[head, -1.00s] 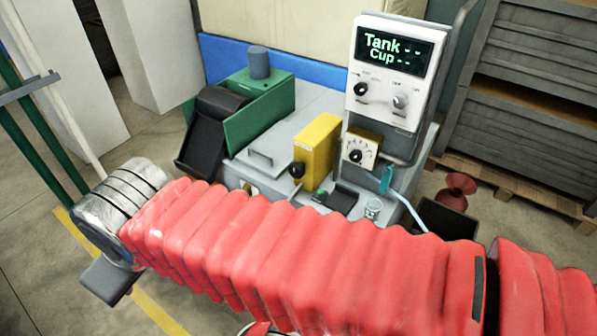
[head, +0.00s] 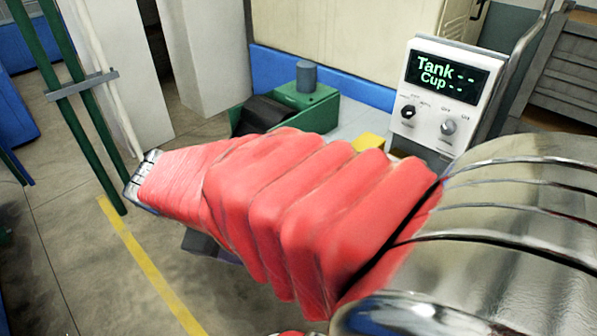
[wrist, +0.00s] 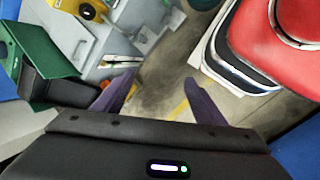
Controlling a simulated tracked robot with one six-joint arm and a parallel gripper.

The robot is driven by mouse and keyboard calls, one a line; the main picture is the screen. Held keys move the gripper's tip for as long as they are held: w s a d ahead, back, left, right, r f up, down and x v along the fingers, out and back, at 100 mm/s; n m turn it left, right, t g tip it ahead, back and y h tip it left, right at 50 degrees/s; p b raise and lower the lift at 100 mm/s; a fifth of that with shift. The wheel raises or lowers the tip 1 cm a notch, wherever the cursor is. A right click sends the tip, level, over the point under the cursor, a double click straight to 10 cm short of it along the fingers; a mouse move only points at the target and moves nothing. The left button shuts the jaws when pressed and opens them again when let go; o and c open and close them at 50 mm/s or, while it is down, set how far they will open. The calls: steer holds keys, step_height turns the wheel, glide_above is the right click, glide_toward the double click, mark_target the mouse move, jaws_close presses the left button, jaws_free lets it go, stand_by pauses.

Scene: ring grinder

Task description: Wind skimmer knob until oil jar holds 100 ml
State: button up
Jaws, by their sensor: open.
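My gripper (wrist: 158,96) is open and empty in the wrist view, its two dark purple fingers spread above the floor beside the machine. In the head view, the display panel (head: 447,95) reads "Tank --" and "Cup --" and has two knobs below the screen. The yellow box (head: 370,141) shows only its top edge behind my red-sleeved arm. In the wrist view, a yellow part with a dark round knob (wrist: 88,11) sits at the top edge, apart from my fingers. I cannot tell whether it is the skimmer knob. The oil jar is not distinguishable in either current view.
The green unit (head: 305,105) with a grey cylinder stands on the machine; a green part (wrist: 42,62) also shows in the wrist view. Green posts (head: 75,95) stand at left. Grey shelving (head: 560,75) is at right. Floor with a yellow line (head: 150,265) is open at left.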

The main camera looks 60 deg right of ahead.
steer(key=d+f+n+g+h, duration=0.35)
steer(key=d+n, duration=0.25)
steer(key=d, duration=0.5)
steer(key=d+f+n+g+h, duration=0.3)
steer(key=d+f+n+h, duration=0.15)
steer(key=d, duration=0.65)
steer(key=w+d+f+n+t+h, duration=0.1)
steer(key=d+f+n+t+h, duration=0.1)
steer(key=d+f+n, duration=0.2)
steer(key=w+d+f+n+t+h, duration=0.1)
steer(key=d+f+n+t+h, duration=0.1)
steer(key=d+f+n, duration=0.3)
step_height(320, 180, down, 5)
steer(key=n, duration=0.3)
steer(key=shift+w+n+h, duration=0.35)
steer(key=shift+w+h, duration=0.05)
steer(key=shift+r, duration=0.1)
steer(key=d, duration=0.4)
steer(key=s+d, duration=0.1)
steer(key=d, duration=0.4)
steer(key=s+d, duration=0.1)
steer(key=d, duration=0.3)
steer(key=shift+s+d, duration=0.1)
steer(key=shift+d, duration=0.2)
steer(key=shift+c, duration=0.2)
